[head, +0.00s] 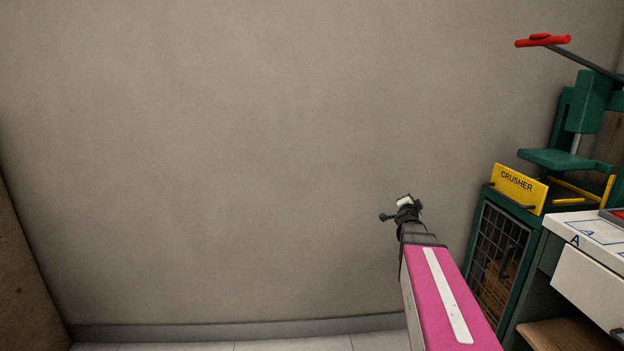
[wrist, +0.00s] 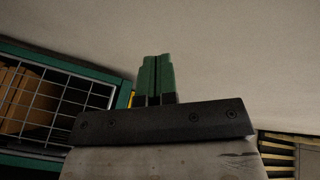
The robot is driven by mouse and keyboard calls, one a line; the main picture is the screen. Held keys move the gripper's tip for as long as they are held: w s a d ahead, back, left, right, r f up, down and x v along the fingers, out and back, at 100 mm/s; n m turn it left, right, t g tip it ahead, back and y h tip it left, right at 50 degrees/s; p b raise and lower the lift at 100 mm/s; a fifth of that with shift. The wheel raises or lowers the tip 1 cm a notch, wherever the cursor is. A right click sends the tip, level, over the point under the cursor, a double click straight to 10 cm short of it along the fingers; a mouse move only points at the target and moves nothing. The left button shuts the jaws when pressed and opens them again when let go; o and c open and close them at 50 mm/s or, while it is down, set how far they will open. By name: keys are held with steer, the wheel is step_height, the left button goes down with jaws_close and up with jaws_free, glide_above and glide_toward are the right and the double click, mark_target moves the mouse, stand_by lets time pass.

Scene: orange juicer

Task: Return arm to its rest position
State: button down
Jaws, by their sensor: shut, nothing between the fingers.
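My pink arm reaches forward from the bottom of the head view, and its dark far end (head: 403,210) stands in front of the bare wall, left of the crusher. The fingers cannot be made out there. In the wrist view, the two green fingers of my gripper (wrist: 155,78) are side by side, shut and empty. No object touches them.
The green crusher (head: 579,160) with its red handle (head: 543,41) and yellow sign stands at right on a mesh-fronted cabinet (head: 500,255); this mesh also shows in the wrist view (wrist: 50,95). A white drawer unit (head: 590,285) is at far right. Left of my arm is free.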

steer(key=s+a+f+n+g+y, duration=0.4)
steer(key=s+a+f+n, duration=0.1)
steer(key=a+f, duration=0.3)
steer(key=s+a+f+n+g+y, duration=0.3)
steer(key=s+a+f+n+y, duration=0.25)
steer(key=a+f, duration=0.3)
steer(key=s+a+f+n+g+h, duration=0.1)
steer(key=s+f+g, duration=0.3)
steer(key=s, duration=0.5)
steer(key=s+a+f+n+g+h, duration=0.2)
steer(key=s+g, duration=0.3)
steer(key=s, duration=0.4)
steer(key=shift+f+n, duration=0.75)
steer(key=shift+f, duration=0.1)
